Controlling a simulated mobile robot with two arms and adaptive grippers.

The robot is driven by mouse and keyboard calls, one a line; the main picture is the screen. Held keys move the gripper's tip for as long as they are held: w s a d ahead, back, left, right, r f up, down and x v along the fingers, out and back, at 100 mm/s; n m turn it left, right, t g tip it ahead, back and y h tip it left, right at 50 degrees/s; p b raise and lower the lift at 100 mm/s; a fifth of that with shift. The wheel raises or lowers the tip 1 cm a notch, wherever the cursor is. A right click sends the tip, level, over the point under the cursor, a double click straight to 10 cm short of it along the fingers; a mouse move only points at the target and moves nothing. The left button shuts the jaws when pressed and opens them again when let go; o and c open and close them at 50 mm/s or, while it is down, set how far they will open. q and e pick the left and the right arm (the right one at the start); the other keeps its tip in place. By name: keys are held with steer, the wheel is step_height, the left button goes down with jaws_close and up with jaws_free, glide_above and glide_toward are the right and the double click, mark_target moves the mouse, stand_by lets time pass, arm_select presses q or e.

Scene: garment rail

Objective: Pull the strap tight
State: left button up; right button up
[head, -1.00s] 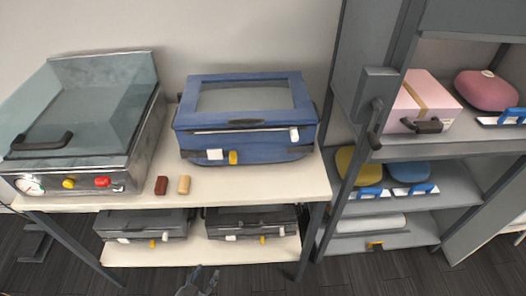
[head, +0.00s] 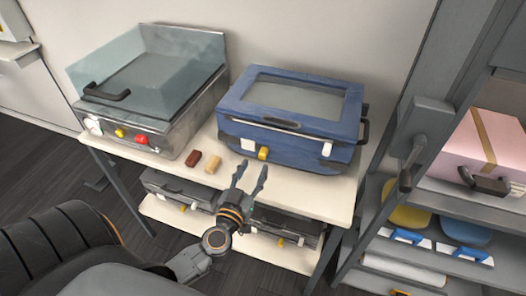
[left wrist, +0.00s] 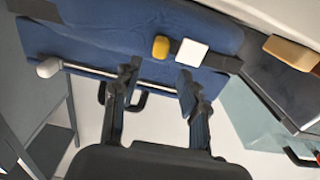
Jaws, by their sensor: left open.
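A blue case (head: 232,103) with a clear lid panel stands on the table. Its front carries a white tab (head: 247,145), a yellow piece (head: 263,153) and a second white piece (head: 327,149) at the right. In the left wrist view the yellow piece (left wrist: 161,48) sits beside the white tab (left wrist: 191,52), and a short dark strap (left wrist: 222,62) runs out from that tab. My left gripper (head: 251,174) is open and empty in front of the case. In the left wrist view its fingers (left wrist: 158,80) point at the case front. My right gripper is out of view.
A steel machine (head: 170,125) with a clear hood stands left of the case. A brown block (head: 194,158) and a tan block (head: 213,162) lie on the table (head: 318,196) near its front edge. A grey shelf unit (head: 447,228) stands at the right.

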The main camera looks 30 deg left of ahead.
mark_target(261, 156)
arm_select(q)
steer(key=x, duration=0.7)
steer(key=shift+w, duration=0.2)
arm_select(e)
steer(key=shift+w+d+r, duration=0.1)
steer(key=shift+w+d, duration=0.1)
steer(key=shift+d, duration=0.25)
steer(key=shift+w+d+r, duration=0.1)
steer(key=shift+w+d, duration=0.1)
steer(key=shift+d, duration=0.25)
arm_select(q)
steer(key=c, duration=0.9)
jaws_close()
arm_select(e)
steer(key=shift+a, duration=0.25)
arm_select(q)
steer(key=shift+d, duration=0.1)
